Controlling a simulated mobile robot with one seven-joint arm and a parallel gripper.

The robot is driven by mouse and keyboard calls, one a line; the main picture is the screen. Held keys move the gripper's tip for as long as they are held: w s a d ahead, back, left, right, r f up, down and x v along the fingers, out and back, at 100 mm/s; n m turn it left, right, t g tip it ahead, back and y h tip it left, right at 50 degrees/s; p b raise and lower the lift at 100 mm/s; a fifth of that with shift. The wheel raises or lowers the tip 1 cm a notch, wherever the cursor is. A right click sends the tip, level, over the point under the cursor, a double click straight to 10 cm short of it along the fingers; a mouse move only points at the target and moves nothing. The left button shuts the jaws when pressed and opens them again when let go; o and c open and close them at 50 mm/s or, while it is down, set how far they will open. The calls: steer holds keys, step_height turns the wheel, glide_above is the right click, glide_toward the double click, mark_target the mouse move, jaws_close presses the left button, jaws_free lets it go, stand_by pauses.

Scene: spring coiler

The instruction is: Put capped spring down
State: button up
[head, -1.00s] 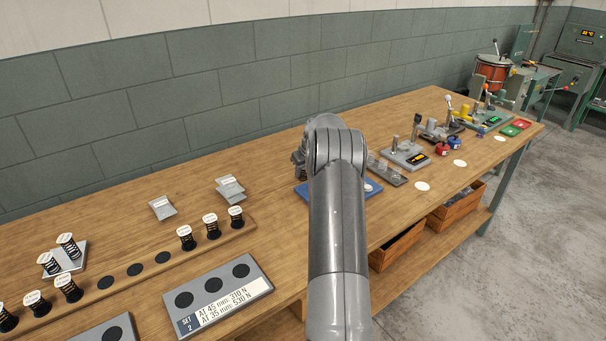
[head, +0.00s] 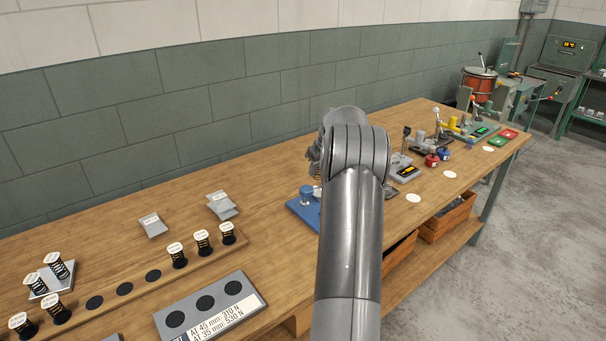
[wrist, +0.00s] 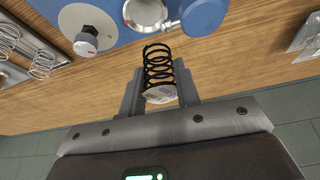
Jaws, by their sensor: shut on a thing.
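The capped spring (wrist: 158,66) is a black coil with a pale printed cap. In the wrist view my gripper (wrist: 158,84) is shut on it, one finger on each side. Its far end is close to a blue fixture (wrist: 118,12) with a silver round seat and a dark-grey knob; I cannot tell whether they touch. The blue fixture (head: 302,214) partly shows left of my arm there.
A wooden rack (head: 139,287) on the bench holds several capped springs and has empty dark spots. A grey Set 2 plate (head: 247,287) with three dark round spots lies in front. Grey pads (head: 152,225) lie behind. Testers and coloured trays stand farther right.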

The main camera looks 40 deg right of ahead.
steer(key=shift+s+d+r, duration=0.35)
steer(key=shift+s+r, duration=0.1)
steer(key=shift+s, duration=0.2)
steer(key=shift+s+d+r, duration=0.3)
steer(key=shift+s+r, duration=0.15)
steer(key=shift+s, duration=0.15)
steer(key=w+a+n+y, duration=0.1)
steer(key=w+a, duration=0.7)
steer(key=a, duration=0.5)
steer(key=w+a+n, duration=0.2)
steer(key=w+a, duration=0.5)
steer(key=a, duration=0.5)
steer(key=w+a+n+y, duration=0.1)
steer(key=w+a, duration=0.7)
steer(key=a, duration=0.5)
steer(key=n+g+y, duration=0.1)
steer(key=n, duration=0.4)
glide_above(45, 271)
steer(key=s+d, duration=0.1)
step_height(45, 271, down, 5)
steer(key=shift+s+d+r, duration=0.1)
steer(key=shift+s, duration=0.05)
steer(key=shift+f, duration=2.1)
steer(key=shift+f, duration=0.2)
